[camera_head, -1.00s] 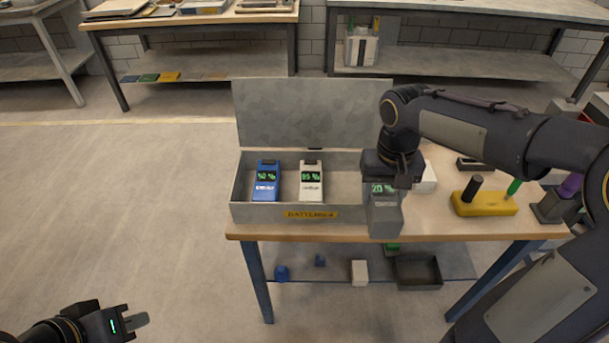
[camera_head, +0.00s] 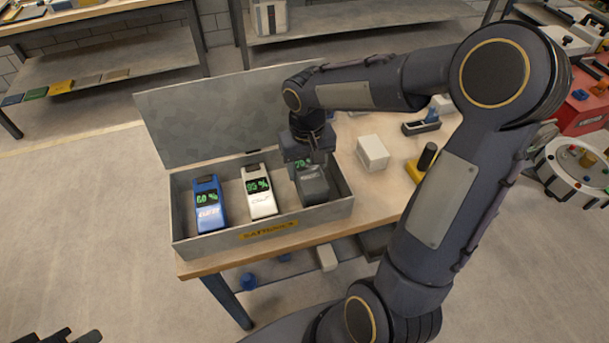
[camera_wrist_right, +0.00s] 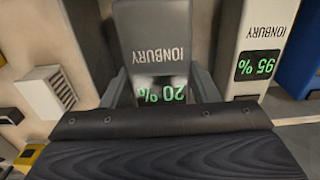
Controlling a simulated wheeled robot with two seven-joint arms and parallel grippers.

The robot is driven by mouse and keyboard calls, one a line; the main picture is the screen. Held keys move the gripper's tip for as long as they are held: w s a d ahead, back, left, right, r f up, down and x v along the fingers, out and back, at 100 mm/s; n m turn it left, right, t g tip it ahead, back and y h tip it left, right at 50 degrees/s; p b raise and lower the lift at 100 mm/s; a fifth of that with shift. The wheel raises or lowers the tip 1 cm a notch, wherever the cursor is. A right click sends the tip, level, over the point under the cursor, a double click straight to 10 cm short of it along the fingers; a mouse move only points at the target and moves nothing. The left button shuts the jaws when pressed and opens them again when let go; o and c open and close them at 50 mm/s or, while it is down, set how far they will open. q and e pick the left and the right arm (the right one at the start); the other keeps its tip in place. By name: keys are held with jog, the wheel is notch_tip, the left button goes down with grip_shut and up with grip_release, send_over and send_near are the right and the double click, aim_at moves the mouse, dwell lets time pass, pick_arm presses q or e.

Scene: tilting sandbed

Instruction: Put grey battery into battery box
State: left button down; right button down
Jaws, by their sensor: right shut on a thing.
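The grey battery (camera_head: 312,187) is in my right gripper (camera_head: 305,165), which is shut on its top end. In the head view it is inside the right part of the open battery box (camera_head: 215,243), beside the white battery. In the right wrist view the grey battery (camera_wrist_right: 160,45) reads 20 % and sits between the fingers. Whether it rests on the box floor is hard to tell. A blue battery (camera_head: 208,205) and a white battery (camera_head: 260,195) lie in the box's left and middle. Part of my left gripper (camera_head: 75,338) shows at the bottom left edge; its fingertips are cut off.
The box lid (camera_head: 215,118) stands open at the back. A white block (camera_head: 372,153) and a yellow base with a black knob (camera_head: 420,165) are on the table right of the box. A red case (camera_head: 585,105) and a round device (camera_head: 575,170) are further right.

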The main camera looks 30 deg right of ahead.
jog(key=shift+f, duration=1.6)
jog(key=shift+f, duration=0.15)
jog(key=c, duration=0.5)
grip_release()
